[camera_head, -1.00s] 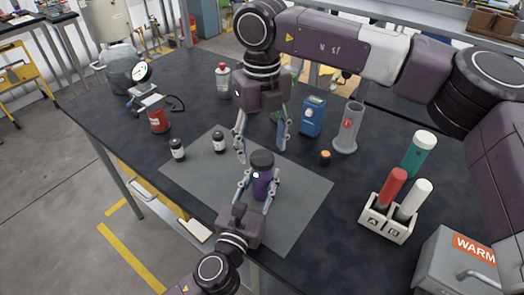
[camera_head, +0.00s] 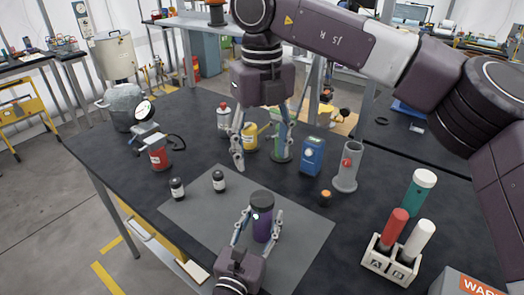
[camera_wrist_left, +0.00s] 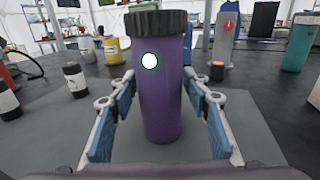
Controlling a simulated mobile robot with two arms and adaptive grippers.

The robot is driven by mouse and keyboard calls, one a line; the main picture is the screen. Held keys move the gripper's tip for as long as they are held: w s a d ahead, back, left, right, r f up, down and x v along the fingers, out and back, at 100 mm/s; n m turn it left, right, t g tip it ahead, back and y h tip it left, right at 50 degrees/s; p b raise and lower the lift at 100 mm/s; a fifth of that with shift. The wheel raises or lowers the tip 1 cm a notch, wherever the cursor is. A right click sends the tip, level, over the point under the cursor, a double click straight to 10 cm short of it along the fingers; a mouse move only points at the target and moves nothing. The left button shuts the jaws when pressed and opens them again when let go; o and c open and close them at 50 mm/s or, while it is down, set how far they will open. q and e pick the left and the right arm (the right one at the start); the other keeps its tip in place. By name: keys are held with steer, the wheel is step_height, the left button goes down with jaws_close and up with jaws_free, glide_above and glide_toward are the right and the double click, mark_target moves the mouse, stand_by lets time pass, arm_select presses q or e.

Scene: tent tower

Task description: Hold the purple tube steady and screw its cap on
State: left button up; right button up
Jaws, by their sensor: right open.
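The purple tube (camera_head: 262,226) stands upright on the grey mat. Its dark ribbed cap (camera_head: 261,200) sits on top, and I cannot tell how tight it is. In the left wrist view the tube (camera_wrist_left: 160,95) and the cap (camera_wrist_left: 157,22) show up close, with a white round spot below the cap. My left gripper (camera_head: 262,216) has one finger on each side of the tube; I cannot tell whether its pads touch it. My right gripper (camera_head: 259,150) is open and empty, above the table beyond the tube and clear of the cap.
Two small dark bottles (camera_head: 219,181) stand on the mat's left part. A blue device (camera_head: 312,155), a grey holder (camera_head: 346,168) and a small orange-topped jar (camera_head: 325,198) stand behind right. A white rack (camera_head: 390,262) holds red and white tubes. The mat's right side is clear.

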arm_select(q)
steer(key=shift+o, duration=0.7)
steer(key=shift+s, duration=0.25)
steer(key=v, duration=1.1)
steer(key=shift+s+a, duration=0.15)
steer(key=shift+s, duration=0.1)
